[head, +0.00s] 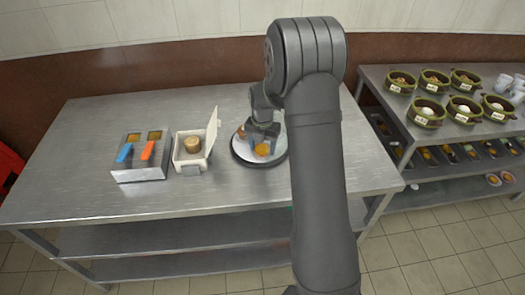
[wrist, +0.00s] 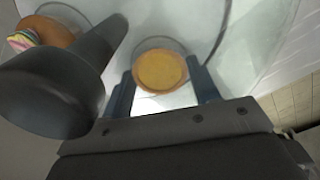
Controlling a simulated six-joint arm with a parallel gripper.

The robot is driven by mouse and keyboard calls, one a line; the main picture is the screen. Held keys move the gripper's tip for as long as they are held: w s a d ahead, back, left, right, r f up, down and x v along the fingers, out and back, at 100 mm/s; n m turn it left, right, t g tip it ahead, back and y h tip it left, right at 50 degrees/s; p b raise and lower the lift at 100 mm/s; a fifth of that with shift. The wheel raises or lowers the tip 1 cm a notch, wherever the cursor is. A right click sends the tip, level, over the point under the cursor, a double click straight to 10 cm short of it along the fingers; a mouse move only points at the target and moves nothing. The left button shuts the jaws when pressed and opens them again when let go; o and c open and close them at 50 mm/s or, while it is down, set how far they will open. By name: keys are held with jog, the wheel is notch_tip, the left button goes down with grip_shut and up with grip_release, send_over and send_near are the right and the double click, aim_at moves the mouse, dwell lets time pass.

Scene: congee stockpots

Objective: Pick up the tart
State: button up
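The tart (wrist: 159,71) is round, with a yellow-orange filling and a browner rim. In the wrist view it lies on a pale plate (wrist: 195,22), between the two fingers of my gripper (wrist: 161,74), with visible gaps at the sides. My gripper is open. In the head view the tart (head: 262,150) shows as a small orange spot on the round dark-rimmed plate (head: 246,157), just below my gripper (head: 262,137). I cannot tell the exact height of the fingers over the plate.
A brown bun-like item with a colourful striped part (wrist: 45,32) lies at the wrist view's upper left. Left of the plate are an open white box (head: 190,163) and a metal container (head: 140,173) with blue and orange handles. Several green-rimmed bowls (head: 433,80) stand on the right table.

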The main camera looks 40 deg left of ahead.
jog(key=shift+c, duration=1.1)
